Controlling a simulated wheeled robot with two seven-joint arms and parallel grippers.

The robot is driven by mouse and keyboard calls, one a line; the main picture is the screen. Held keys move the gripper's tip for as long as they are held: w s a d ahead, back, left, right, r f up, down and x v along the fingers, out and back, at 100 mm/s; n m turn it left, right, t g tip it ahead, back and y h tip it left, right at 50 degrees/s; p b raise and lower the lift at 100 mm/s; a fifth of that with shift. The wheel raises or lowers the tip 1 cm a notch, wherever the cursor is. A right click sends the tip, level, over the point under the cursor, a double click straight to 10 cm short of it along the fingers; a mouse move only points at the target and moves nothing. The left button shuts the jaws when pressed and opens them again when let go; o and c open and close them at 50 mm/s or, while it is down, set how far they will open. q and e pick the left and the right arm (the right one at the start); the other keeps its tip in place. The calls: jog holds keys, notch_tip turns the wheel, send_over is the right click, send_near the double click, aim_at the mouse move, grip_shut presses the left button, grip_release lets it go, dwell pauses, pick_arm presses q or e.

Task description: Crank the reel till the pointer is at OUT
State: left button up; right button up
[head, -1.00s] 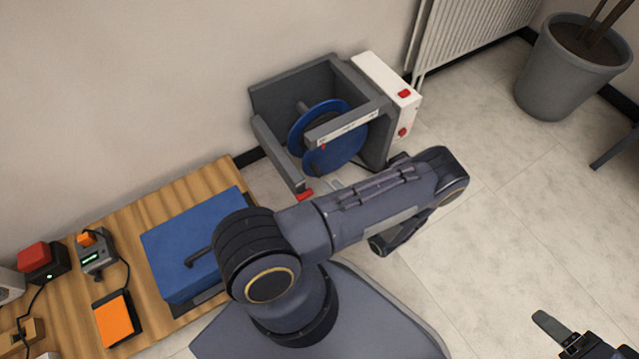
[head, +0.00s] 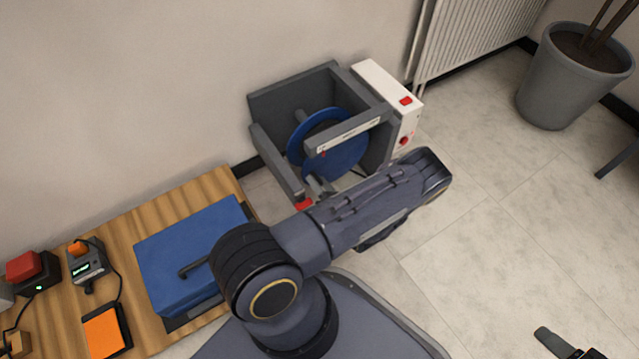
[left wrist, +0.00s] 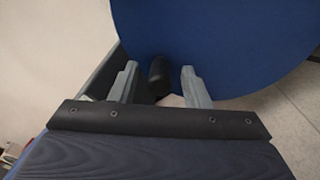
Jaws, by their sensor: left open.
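The reel (head: 338,157) is a blue disc in a grey frame (head: 262,108) on the floor against the wall. A white scale strip (head: 348,135) runs along the frame's front bar, with a small red pointer (head: 323,152) near its left end; its lettering is too small to read. My left gripper (head: 317,187) is at the reel's lower edge, partly hidden by my forearm. In the left wrist view, its open fingers (left wrist: 160,87) stand either side of the black crank handle (left wrist: 158,72), with gaps showing. My right gripper (head: 562,345) is partly cut off at bottom right.
A white box with red buttons (head: 385,88) is on the frame's right side. A wooden table (head: 200,193) at left carries a blue case (head: 190,255), an orange pad (head: 103,332) and small devices. A plant pot (head: 570,80) stands at right. The floor between is clear.

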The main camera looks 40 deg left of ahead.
aim_at(315, 160)
pick_arm(q)
grip_shut()
jog(key=shift+r, duration=0.3)
jog(key=shift+w+r+p, duration=0.2)
jog(key=shift+r+p, duration=0.5)
jog(key=shift+r, duration=0.35)
jog(key=shift+w+d+r+p, duration=0.15)
jog(key=shift+w+r+p, duration=0.2)
jog(key=shift+r, duration=0.35)
jog(key=shift+w+d+r+p, duration=0.1)
jog(key=shift+w+r+p, duration=0.2)
jog(key=shift+r, duration=0.4)
grip_release()
